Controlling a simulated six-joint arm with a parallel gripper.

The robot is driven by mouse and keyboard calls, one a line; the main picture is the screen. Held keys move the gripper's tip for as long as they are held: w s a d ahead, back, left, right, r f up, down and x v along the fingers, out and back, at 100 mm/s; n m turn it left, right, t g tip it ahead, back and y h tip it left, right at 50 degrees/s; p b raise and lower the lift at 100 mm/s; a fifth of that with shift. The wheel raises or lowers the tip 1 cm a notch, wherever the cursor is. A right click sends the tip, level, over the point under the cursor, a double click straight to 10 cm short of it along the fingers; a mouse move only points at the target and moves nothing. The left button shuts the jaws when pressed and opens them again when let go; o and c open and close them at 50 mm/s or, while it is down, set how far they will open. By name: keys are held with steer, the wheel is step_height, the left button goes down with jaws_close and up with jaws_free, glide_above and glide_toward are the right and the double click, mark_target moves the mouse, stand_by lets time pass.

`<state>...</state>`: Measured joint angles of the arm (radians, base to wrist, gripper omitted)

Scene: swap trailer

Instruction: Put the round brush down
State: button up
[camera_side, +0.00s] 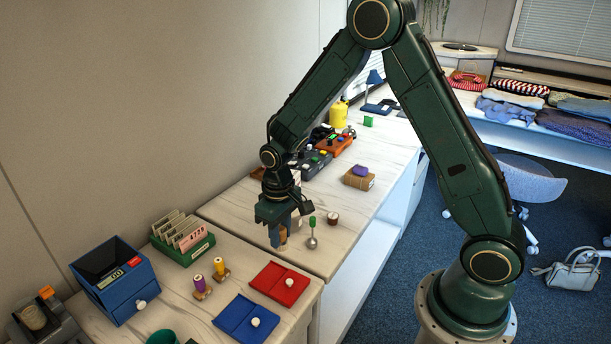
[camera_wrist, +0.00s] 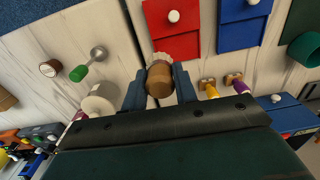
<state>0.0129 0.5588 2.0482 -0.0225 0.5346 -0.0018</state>
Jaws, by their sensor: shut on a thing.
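My gripper (camera_side: 279,236) points down near the seam between the two pale worktops. It is shut on the round brush (camera_wrist: 159,84), which has a brown wooden body and pale bristles (camera_wrist: 160,58). I cannot tell whether the brush touches the worktop.
A green-handled metal tool (camera_side: 312,236) and a brown-topped jar (camera_side: 332,218) stand close by. A pale roll (camera_wrist: 98,103) lies beside the gripper. The red box (camera_side: 280,284), a blue one (camera_side: 246,318) and yellow and purple pieces (camera_side: 209,279) sit on the nearer worktop.

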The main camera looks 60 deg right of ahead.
steer(key=w+a+r, duration=0.2)
steer(key=w+a, duration=0.5)
steer(key=w, duration=0.1)
step_height(320, 180, up, 9)
steer(key=n, duration=0.2)
glide_above(153, 329)
steer(key=shift+f, duration=0.1)
steer(key=shift+f, duration=0.1)
step_height(153, 329, down, 20)
steer(key=shift+r, duration=0.1)
stand_by(0.8)
